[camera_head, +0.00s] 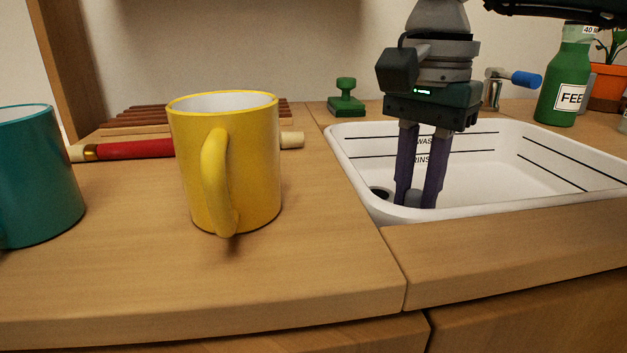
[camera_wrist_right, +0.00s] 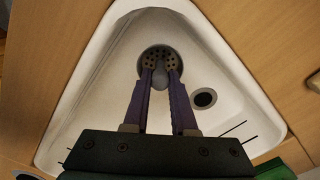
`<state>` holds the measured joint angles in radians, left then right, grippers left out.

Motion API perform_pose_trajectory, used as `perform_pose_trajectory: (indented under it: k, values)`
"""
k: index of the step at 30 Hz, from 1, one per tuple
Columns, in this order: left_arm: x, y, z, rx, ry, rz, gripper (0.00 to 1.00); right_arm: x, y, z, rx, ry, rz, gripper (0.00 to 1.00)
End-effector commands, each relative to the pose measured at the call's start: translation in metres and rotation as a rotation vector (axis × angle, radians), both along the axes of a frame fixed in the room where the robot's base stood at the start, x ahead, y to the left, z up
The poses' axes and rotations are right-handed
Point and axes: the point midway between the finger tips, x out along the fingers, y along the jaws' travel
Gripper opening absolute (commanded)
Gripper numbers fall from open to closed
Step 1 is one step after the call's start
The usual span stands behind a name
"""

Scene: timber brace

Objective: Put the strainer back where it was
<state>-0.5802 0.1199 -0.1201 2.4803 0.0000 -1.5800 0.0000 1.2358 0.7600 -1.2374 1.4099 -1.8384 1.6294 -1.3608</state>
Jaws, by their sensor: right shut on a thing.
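The strainer (camera_wrist_right: 151,56) is a grey round disc with dark holes and a small knob, in the right wrist view. My right gripper (camera_wrist_right: 160,76) is shut on its knob, with the disc just beyond the fingertips. In the head view the gripper (camera_head: 414,197) points down into the white sink (camera_head: 480,206), and the sink's front rim hides most of the strainer. A dark round opening (camera_wrist_right: 203,98) with a grey ring shows in the sink floor, beside the strainer and apart from it. I cannot tell the strainer's height above the floor. My left gripper is not in view.
A yellow mug (camera_head: 262,165) and a teal mug (camera_head: 40,175) stand on the counter left of the sink. Behind are a red rolling pin (camera_head: 135,149), a green stamp (camera_head: 346,100), a tap (camera_head: 494,88), a green bottle (camera_head: 563,85) and a potted plant (camera_head: 606,88).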

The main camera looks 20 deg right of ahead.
Motion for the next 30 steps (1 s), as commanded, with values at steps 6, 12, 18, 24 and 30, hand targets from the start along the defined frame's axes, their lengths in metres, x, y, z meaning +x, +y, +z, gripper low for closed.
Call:
perform_pose_trajectory:
  k: [6,12,18,24,30]
  values:
    - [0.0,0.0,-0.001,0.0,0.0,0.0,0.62,0.0,0.0,-0.002,0.0,0.001,0.0,0.42]
    - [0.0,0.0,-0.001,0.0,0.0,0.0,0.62,0.0,0.0,-0.002,0.0,0.001,0.0,0.55]
    - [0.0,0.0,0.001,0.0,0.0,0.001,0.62,0.0,0.0,0.001,0.0,0.0,0.0,0.55]
    - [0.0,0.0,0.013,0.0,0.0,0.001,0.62,0.001,0.0,0.032,-0.001,-0.004,0.0,0.55]
    - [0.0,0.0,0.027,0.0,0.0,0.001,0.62,0.0,0.001,0.079,0.001,-0.004,0.0,0.55]
